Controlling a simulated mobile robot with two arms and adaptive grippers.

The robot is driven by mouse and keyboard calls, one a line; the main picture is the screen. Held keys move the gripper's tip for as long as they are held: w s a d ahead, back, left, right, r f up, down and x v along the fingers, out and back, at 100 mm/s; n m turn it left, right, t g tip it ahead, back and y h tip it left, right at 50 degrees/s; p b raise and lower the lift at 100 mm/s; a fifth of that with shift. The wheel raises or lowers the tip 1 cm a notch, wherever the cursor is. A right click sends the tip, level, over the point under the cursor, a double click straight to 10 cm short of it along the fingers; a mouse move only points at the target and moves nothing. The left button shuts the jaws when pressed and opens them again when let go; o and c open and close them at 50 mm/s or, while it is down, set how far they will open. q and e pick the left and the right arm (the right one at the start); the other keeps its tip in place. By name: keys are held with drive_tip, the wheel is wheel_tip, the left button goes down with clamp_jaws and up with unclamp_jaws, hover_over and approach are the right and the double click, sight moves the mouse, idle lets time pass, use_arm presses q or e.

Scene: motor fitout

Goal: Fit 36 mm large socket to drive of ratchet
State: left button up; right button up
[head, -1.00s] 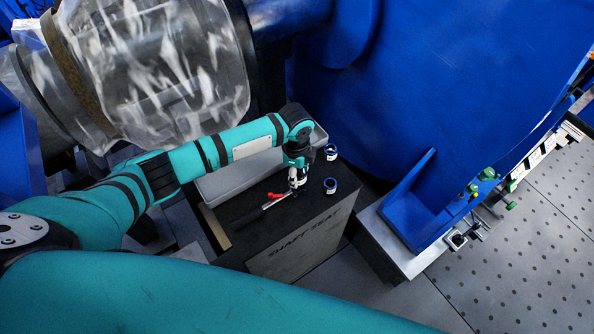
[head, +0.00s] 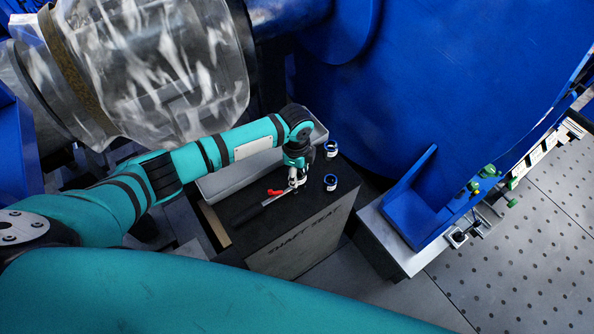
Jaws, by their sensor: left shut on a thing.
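My left gripper (head: 297,180) points down over the dark top of the box marked "SHAFT SEAL" (head: 300,237). It is shut on a small piece at the head end of the ratchet, which looks like a large socket but is mostly hidden by the fingers. The ratchet (head: 272,200) lies on the box top just left of the fingertips, with a red part near its head. Its drive is hidden, so I cannot tell whether the socket sits on it. Two blue-banded sockets stand to the right, one farther back (head: 330,148) and one nearer (head: 330,183). My right gripper is out of view.
A grey tray (head: 235,178) lies behind the box top. A large blue housing (head: 440,90) rises behind and right, with a blue bracket (head: 410,205) beside the box. The box top's front is clear.

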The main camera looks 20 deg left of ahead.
use_arm(q)
drive_tip(key=o, duration=1.5)
drive_tip(key=shift+r, duration=0.1)
wheel_tip(320, 180, up, 12)
drive_tip(key=shift+s, duration=0.1)
